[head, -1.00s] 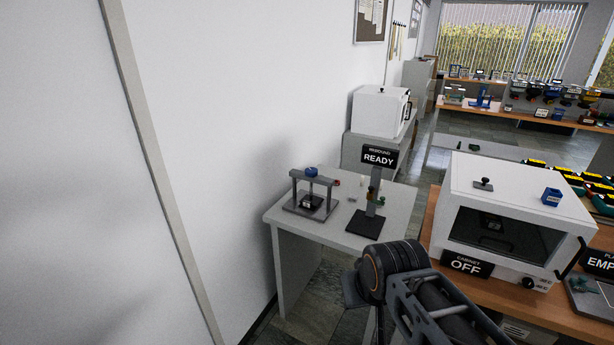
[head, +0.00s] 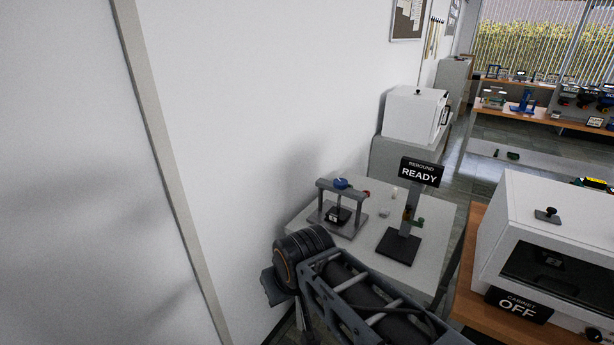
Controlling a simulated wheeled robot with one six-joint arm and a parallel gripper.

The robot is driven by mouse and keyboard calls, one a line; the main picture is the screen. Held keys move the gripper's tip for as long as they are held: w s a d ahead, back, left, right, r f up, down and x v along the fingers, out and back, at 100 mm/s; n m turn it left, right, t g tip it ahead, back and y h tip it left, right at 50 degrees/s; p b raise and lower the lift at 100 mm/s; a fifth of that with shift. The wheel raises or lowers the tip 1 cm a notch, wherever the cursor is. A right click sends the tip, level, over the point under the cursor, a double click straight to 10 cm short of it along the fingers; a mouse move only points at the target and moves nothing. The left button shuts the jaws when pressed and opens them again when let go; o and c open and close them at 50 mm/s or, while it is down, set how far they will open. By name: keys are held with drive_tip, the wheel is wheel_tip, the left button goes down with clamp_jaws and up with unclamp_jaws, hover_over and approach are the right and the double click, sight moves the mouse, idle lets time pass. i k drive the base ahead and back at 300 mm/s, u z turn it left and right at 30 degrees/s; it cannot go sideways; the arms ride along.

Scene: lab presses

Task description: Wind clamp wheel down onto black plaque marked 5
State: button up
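A small grey clamp press (head: 324,205) stands on the white table by the wall, left of the rebound stand. Its blue clamp wheel (head: 341,183) sits on top of the crossbar. A black plaque (head: 338,215) lies inside the frame under the crossbar; its marking is too small to read. My arm reaches in from the bottom of the head view, in front of the table's near edge. My gripper's fingers are not visible, so its state does not show.
The rebound stand with its READY sign (head: 420,173) stands to the right on the white table (head: 375,258). A white cabinet marked OFF (head: 560,225) is on a wooden bench at right. A white box (head: 412,115) stands behind. The wall closes off the left.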

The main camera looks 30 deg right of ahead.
sight(339, 183)
drive_tip(key=z, duration=0.05)
drive_tip(key=i, duration=0.8)
drive_tip(key=z, duration=0.85)
drive_tip(key=i, duration=0.35)
drive_tip(key=z, duration=0.25)
